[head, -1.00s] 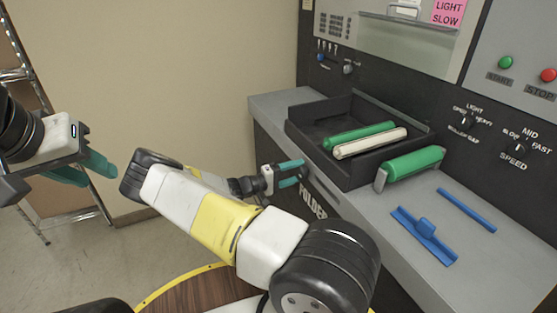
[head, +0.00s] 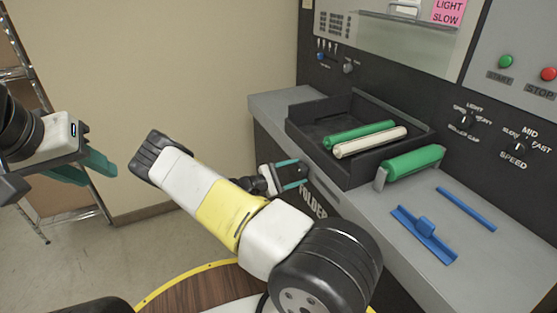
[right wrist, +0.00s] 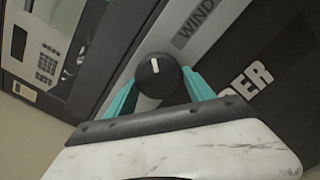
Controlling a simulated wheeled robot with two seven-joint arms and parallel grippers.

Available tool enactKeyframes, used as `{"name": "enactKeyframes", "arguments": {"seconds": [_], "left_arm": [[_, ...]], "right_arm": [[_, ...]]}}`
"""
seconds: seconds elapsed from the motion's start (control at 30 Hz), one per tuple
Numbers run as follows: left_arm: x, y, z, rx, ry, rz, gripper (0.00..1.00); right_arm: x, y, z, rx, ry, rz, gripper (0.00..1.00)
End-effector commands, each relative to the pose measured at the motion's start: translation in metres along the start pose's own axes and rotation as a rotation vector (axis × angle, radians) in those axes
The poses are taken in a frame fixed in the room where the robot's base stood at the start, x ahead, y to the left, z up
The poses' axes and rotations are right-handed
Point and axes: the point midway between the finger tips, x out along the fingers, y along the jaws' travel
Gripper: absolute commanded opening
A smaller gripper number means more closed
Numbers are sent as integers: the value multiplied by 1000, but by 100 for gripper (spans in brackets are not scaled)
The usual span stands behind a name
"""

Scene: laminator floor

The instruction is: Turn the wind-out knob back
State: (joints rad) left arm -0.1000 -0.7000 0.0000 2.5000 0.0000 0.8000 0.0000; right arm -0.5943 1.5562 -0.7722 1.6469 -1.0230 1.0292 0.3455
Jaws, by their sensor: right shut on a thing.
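In the head view my right gripper (head: 296,175) is against the front of the machine, below the black tray; the knob is hard to make out there. My left gripper (head: 86,168) is at the far left, away from the machine, its teal fingers apart and empty.
A black tray (head: 300,139) holds a green roller (head: 358,134) and a cream roller (head: 370,143). Another green roller (head: 415,162) and a blue tool (head: 424,237) lie on the grey worktop (head: 380,240). A metal rack (head: 100,215) stands at the left.

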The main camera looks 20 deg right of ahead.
Motion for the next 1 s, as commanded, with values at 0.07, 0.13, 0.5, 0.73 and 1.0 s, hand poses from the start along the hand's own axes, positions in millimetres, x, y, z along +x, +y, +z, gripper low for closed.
{"name": "enactKeyframes", "arguments": {"seconds": [0.07, 0.13, 0.5, 0.73, 1.0], "left_arm": [[0, 0, 0, 0, 0, 0, 36], [0, 0, 0, 0, 0, 0, 36], [0, 0, 0, 0, 0, 0, 36], [0, 0, 0, 0, 0, 0, 36], [0, 0, 0, 0, 0, 0, 36]], "right_arm": [[-1, 0, -2, -72, 6, 0, 21], [-1, 0, -1, -139, 5, 0, 21], [-1, -3, -1, -465, 5, 1, 21], [-1, -4, 0, -608, 5, 1, 21], [-1, -4, 0, -695, 5, 2, 21]]}}
